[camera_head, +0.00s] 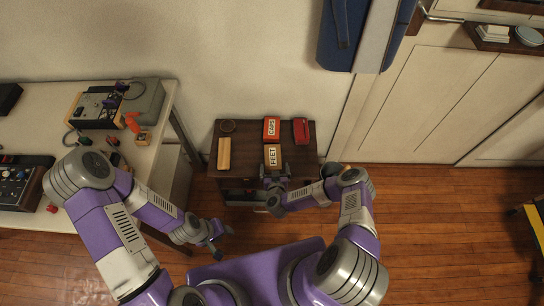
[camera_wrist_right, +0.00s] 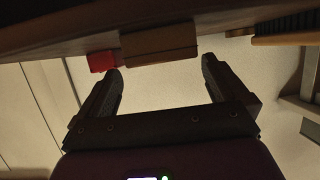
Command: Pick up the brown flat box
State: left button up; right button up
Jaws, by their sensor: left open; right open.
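The brown flat box (camera_head: 272,155), with a pale label, lies near the front edge of the small dark cabinet top. In the right wrist view the brown box (camera_wrist_right: 160,45) shows just beyond the gap between my fingertips. My right gripper (camera_head: 273,175) is open at the front edge of the cabinet, just short of the box. Its two fingers show apart in the wrist view (camera_wrist_right: 162,68), with nothing between them. My left gripper (camera_head: 217,243) is open and empty, low in front of the workbench and away from the box.
On the cabinet top (camera_head: 246,132) are a red labelled box (camera_head: 271,128), a red item (camera_head: 301,130), a tan ribbed bar (camera_head: 223,153) and a dark round item (camera_head: 227,126). A cluttered workbench (camera_head: 150,160) stands left.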

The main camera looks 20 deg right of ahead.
aim_at(273, 160)
jog(key=b+x, duration=0.3)
jog(key=x, duration=0.2)
jog(key=shift+w+a+f, duration=0.15)
jog(key=shift+w+f, duration=0.05)
jog(key=shift+w, duration=0.35)
jog(key=shift+r, duration=0.1)
jog(key=shift+c, duration=0.5)
jog(key=c, duration=0.9)
